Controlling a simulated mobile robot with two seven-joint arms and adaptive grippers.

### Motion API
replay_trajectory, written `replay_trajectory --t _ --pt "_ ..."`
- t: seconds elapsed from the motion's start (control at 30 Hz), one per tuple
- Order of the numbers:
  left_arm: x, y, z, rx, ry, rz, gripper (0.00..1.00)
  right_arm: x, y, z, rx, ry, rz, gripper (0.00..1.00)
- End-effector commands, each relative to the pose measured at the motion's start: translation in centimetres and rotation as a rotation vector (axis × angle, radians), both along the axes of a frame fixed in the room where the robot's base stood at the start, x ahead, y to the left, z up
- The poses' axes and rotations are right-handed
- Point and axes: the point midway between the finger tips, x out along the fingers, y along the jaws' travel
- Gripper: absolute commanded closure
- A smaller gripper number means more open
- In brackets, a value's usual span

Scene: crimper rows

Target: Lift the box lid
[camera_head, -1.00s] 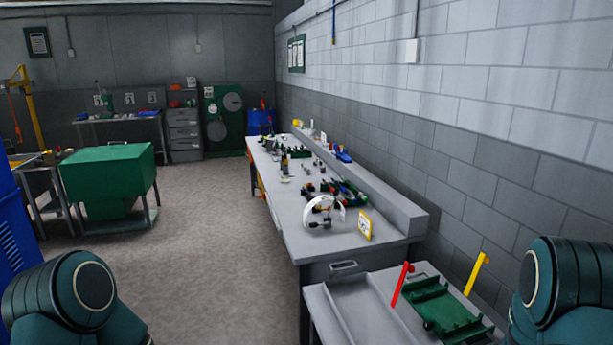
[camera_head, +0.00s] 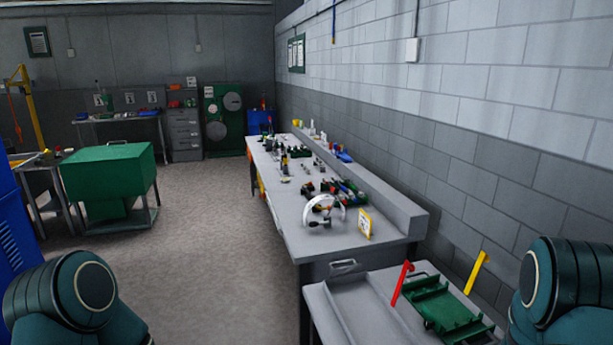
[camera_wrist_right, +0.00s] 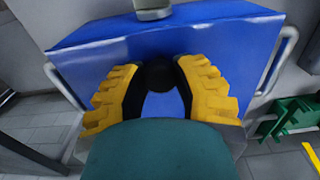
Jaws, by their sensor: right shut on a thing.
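The right wrist view shows a blue box lid (camera_wrist_right: 220,52) with pale side handles, filling much of the picture. My right gripper (camera_wrist_right: 158,72), with yellow ridged fingers, is shut on a black round knob (camera_wrist_right: 160,78) in the middle of the blue surface. The fingers stand on either side of the knob. Whether the lid is raised cannot be told from this view, as my wrist hides its near part. Neither gripper shows in the head view, and the box in my grip cannot be made out there. My left gripper is not in view.
A long grey bench (camera_head: 291,210) with tools runs along the right wall. A grey tray table (camera_head: 345,310) with a green fixture (camera_head: 445,308) and red and yellow levers stands nearer. A green cart (camera_head: 108,170) and blue unit (camera_head: 14,235) are left. The middle floor is clear.

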Motion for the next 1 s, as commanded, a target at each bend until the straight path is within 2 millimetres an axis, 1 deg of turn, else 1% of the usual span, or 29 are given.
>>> replay_trajectory --t 0.17,1.0 --pt "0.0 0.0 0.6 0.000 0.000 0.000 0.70 0.1 -0.3 0.7 -0.001 0.000 -0.001 0.87" --pt "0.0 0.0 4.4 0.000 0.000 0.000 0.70 0.8 -2.7 5.5 -0.003 -0.003 -0.001 0.90"
